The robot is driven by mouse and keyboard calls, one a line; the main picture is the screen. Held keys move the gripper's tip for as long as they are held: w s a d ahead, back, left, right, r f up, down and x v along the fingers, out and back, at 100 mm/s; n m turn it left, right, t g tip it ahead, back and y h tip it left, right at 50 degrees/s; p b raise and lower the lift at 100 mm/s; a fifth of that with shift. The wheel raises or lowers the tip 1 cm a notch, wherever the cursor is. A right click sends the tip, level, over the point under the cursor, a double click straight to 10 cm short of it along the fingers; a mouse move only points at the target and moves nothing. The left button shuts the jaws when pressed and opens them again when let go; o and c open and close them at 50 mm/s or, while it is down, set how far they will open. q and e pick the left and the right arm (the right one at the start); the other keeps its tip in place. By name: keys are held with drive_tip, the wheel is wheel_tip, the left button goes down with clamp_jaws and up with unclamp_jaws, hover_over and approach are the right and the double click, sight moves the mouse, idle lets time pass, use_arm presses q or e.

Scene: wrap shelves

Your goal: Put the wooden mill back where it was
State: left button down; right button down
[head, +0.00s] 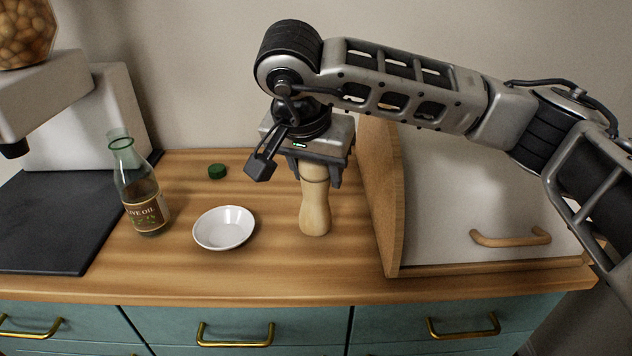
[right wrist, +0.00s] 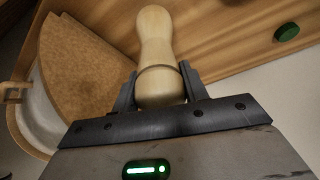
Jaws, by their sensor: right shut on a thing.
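The wooden mill (head: 315,205) is pale wood with a narrow waist and a wider foot. It stands upright or nearly so over the counter, between the white bowl and the bread box. I cannot tell for sure whether its foot touches the counter. My right gripper (head: 318,172) comes from above and is shut on the mill's upper part, hiding its top. In the right wrist view the mill (right wrist: 156,45) sits between the two fingers (right wrist: 160,90). My left gripper is not in view.
A white bowl (head: 224,229), an olive oil bottle (head: 143,195) and a green cap (head: 217,171) are on the wooden counter (head: 270,275) to the left. The bread box (head: 470,200) with a wooden handle is close on the right. A coffee-machine-like appliance (head: 85,115) and dark mat (head: 50,220) are far left.

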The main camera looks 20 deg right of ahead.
wheel_tip(320, 180, down, 2)
drive_tip(key=shift+f, duration=0.45)
drive_tip(key=c, duration=0.8)
unclamp_jaws()
drive_tip(key=shift+o, duration=0.2)
drive_tip(key=shift+r, duration=0.15)
drive_tip(key=shift+a+r, duration=0.1)
drive_tip(key=shift+r, duration=0.15)
drive_tip(key=v, duration=1.1)
drive_tip(key=shift+s+r, duration=0.15)
drive_tip(key=shift+r, duration=0.15)
drive_tip(key=shift+a, duration=0.1)
